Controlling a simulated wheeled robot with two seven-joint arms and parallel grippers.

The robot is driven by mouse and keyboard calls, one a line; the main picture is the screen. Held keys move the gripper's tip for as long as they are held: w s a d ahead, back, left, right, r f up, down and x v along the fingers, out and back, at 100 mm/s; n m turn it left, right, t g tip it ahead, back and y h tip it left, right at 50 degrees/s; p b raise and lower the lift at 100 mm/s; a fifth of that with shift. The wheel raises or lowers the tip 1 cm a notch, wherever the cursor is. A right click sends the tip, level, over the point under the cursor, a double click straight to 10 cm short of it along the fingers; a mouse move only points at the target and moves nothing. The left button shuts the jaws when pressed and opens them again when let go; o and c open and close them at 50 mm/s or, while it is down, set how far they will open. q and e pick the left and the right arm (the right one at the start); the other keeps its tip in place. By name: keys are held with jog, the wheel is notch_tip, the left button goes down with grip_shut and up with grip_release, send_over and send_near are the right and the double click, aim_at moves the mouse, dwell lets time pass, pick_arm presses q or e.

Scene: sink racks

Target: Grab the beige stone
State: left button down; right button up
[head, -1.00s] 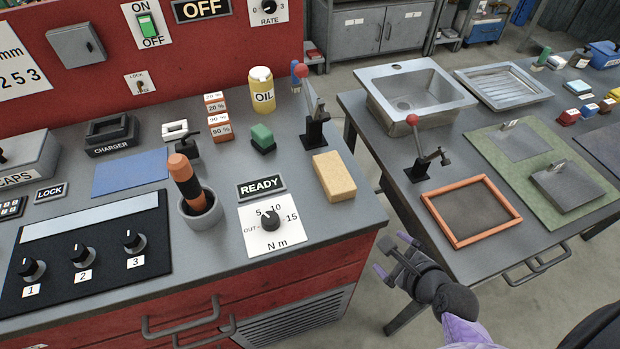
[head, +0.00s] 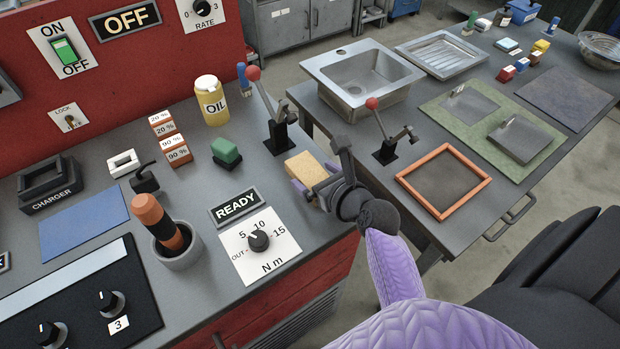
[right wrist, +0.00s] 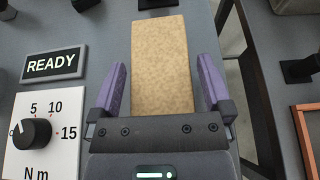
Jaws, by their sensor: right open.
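The beige stone (head: 304,167) is a tan rectangular block lying on the grey workbench near its right edge. In the right wrist view the stone (right wrist: 160,65) points straight ahead, with its near end between the fingers. My right gripper (head: 307,188) is open at the stone's near end. In the right wrist view the purple fingers (right wrist: 160,88) stand one on each side of the stone, with a gap on both sides. In the head view the gripper hides part of the stone. My left gripper is not in view.
A READY sign (head: 235,204) and a torque dial plate (head: 260,246) lie left of the gripper. A red-knobbed lever (head: 277,130) stands behind the stone. A gap separates this bench from the sink table (head: 330,100) on the right.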

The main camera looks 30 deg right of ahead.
jog(key=shift+w+f, duration=0.1)
jog(key=shift+w, duration=0.1)
jog(key=shift+s, duration=0.1)
jog(key=shift+c, duration=0.3)
grip_shut()
